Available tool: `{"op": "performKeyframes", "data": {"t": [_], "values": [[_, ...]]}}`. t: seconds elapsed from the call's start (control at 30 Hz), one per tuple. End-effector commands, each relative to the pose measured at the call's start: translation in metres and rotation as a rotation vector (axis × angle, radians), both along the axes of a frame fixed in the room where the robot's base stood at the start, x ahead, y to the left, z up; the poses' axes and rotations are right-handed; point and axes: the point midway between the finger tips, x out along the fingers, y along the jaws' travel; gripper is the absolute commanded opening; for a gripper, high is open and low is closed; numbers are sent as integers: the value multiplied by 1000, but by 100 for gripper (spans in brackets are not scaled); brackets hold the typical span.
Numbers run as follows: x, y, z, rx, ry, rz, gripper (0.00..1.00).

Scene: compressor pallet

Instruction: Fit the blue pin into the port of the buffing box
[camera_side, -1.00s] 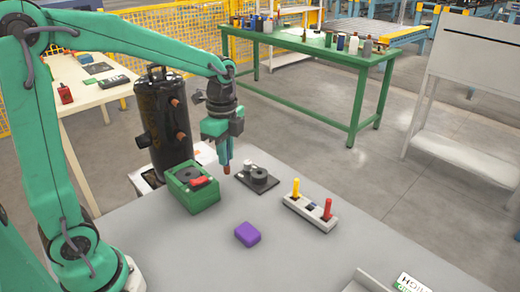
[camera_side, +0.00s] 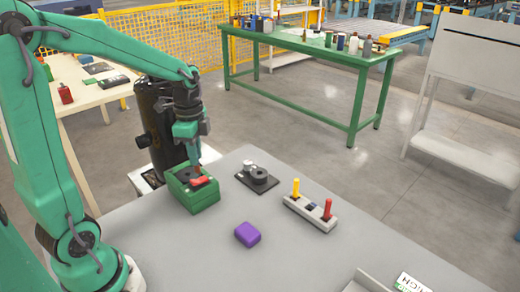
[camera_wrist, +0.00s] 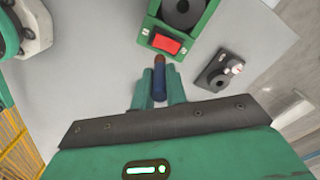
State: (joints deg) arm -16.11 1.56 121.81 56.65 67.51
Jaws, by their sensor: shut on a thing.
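The green buffing box (camera_side: 196,196) stands on the near-left part of the grey table, with a dark disc and a red block on its top. In the wrist view the box (camera_wrist: 150,37) lies just beyond my fingertips. My gripper (camera_side: 194,160) is shut on the blue pin (camera_wrist: 159,86) and hangs over the back of the box in the side view. The pin's brown-red tip sticks out past the fingers, close to the red block in the wrist view. I cannot tell whether it touches the box. The port is not clearly visible.
A dark plate with a disc and a pale cylinder (camera_side: 257,180) sits right of the box. A pale rack (camera_side: 297,210) holds a yellow pin (camera_side: 296,188) and a red pin (camera_side: 327,208). A purple block (camera_side: 247,234) lies in front. A black tank (camera_side: 150,107) stands behind.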

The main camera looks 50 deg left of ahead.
Motion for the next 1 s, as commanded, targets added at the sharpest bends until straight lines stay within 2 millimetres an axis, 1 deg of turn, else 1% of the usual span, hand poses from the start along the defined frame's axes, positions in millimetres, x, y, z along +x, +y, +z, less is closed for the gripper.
{"op": "performKeyframes", "data": {"t": [0.03,0.2,0.3,0.43,0.6,0.8,0.87,1.0], "values": [[0,9,-6,-1,3,6,0],[2,37,-22,0,2,4,0],[3,52,-31,-1,2,4,0],[4,67,-40,-1,1,3,0],[5,75,-45,1,-1,0,0],[5,75,-47,0,0,-1,0],[5,75,-50,-1,1,-1,0],[5,75,-64,-1,3,-1,0]]}}
